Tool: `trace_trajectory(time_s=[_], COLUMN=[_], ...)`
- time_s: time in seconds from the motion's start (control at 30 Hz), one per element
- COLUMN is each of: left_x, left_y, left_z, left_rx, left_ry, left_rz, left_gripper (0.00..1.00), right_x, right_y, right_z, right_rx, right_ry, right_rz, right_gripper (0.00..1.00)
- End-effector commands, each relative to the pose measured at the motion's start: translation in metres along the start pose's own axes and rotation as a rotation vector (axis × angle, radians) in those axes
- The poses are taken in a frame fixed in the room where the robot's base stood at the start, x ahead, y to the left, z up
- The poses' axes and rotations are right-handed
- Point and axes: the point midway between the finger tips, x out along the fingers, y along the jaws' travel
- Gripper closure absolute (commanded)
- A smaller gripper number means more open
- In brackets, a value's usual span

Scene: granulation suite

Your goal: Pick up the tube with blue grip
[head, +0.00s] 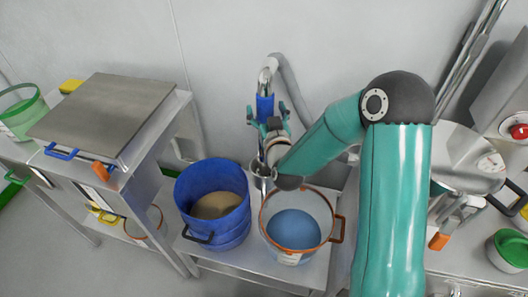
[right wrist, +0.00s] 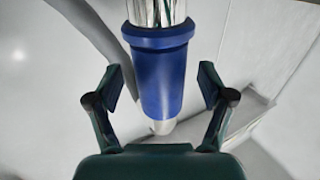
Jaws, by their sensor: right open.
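The tube with the blue grip (head: 265,106) stands upright by the back wall in the head view, with a metal upper part and a grey hose behind it. My right gripper (head: 266,112) is at the tube, its fingers on either side of the blue grip. In the right wrist view the blue grip (right wrist: 160,78) lies between the two open fingers of the right gripper (right wrist: 160,90), with gaps on both sides. The tube's lower metal end shows below the grip. My left gripper is not in view.
A blue bucket (head: 211,237) with tan powder and an orange-rimmed container (head: 325,246) with blue contents stand on a low metal table below the tube. A metal bench (head: 103,105) is at the left. Metal equipment (head: 468,157) stands at the right.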

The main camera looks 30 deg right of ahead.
Motion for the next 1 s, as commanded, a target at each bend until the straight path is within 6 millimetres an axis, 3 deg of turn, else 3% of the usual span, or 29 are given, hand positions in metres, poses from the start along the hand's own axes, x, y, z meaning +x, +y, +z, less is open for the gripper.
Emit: trace_trajectory(time_s=[0.13, 0.37, 0.83, 0.87, 1.0], left_x=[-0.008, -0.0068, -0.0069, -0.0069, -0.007], left_y=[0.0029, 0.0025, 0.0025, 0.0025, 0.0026], left_z=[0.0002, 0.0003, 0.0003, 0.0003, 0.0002], left_rx=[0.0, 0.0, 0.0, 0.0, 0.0], left_ry=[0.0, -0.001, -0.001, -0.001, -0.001], left_rz=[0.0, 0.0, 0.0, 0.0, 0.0], left_gripper=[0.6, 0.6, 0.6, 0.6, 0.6], right_x=[0.0139, 0.0154, 0.0151, 0.0151, 0.0154], right_y=[-0.0003, -0.0004, -0.0005, -0.0005, -0.0004], right_z=[-0.001, 0.0006, 0.0002, 0.0002, -0.0015], right_rx=[0.0, 0.0, 0.0, 0.0, 0.0], right_ry=[0.0, 0.001, 0.001, 0.001, 0.005], right_rz=[-0.001, -0.001, -0.001, -0.001, -0.001], right_gripper=[0.19, 0.19, 0.96, 1.0, 1.0])
